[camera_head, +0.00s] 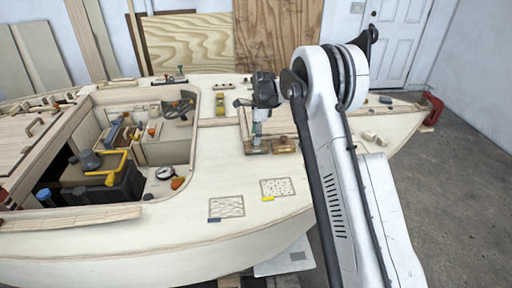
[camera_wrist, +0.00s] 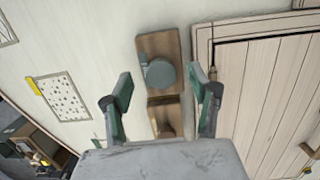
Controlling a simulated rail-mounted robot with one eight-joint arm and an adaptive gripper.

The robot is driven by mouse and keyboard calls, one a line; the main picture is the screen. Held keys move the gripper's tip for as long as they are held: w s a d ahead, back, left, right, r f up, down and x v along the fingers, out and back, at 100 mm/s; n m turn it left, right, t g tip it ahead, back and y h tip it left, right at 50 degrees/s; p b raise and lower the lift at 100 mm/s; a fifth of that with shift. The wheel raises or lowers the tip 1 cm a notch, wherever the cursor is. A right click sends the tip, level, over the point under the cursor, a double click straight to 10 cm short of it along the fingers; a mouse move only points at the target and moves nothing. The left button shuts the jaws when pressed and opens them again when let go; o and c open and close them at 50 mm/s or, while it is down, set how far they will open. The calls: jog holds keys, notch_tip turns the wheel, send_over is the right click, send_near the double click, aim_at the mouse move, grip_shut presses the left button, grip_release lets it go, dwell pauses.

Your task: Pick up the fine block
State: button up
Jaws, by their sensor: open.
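No label reading "fine" can be made out, so I cannot tell which block is the fine one. Two wooden blocks lie side by side on the pale deck: a left one (camera_head: 257,149) and a browner right one (camera_head: 284,146). In the wrist view the first block (camera_wrist: 149,46) carries a grey round knob, and the second block (camera_wrist: 168,119) lies just below it, partly hidden by my wrist housing. My gripper (camera_head: 258,127) is above the left block. In the wrist view my gripper (camera_wrist: 160,80) is open, its green fingers apart on either side of the knob, with nothing held.
A plank hatch (camera_wrist: 265,100) lies right of the blocks in the wrist view. A dotted patch (camera_head: 277,187) and a lined patch (camera_head: 226,207) mark the clear front deck. An open cockpit (camera_head: 150,150) with tools is at left. A red clamp (camera_head: 432,109) grips the right end.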

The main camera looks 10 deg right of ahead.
jog(key=shift+w+a+f, duration=0.1)
jog(key=shift+f, duration=1.3)
jog(key=shift+a+f, duration=0.1)
jog(key=shift+f, duration=1.3)
jog(key=shift+c, duration=0.3)
jog(key=c, duration=1)
jog(key=shift+c, duration=0.2)
jog(key=shift+r, duration=0.15)
jog(key=shift+r, duration=0.65)
notch_tip(320, 180, up, 3)
jog(key=shift+a+f, duration=0.1)
jog(key=shift+a, duration=0.05)
jog(key=s+a+r, duration=0.6)
jog(key=a, duration=0.3)
jog(key=shift+a+r+b, duration=0.3)
jog(key=shift+a+r, duration=0.05)
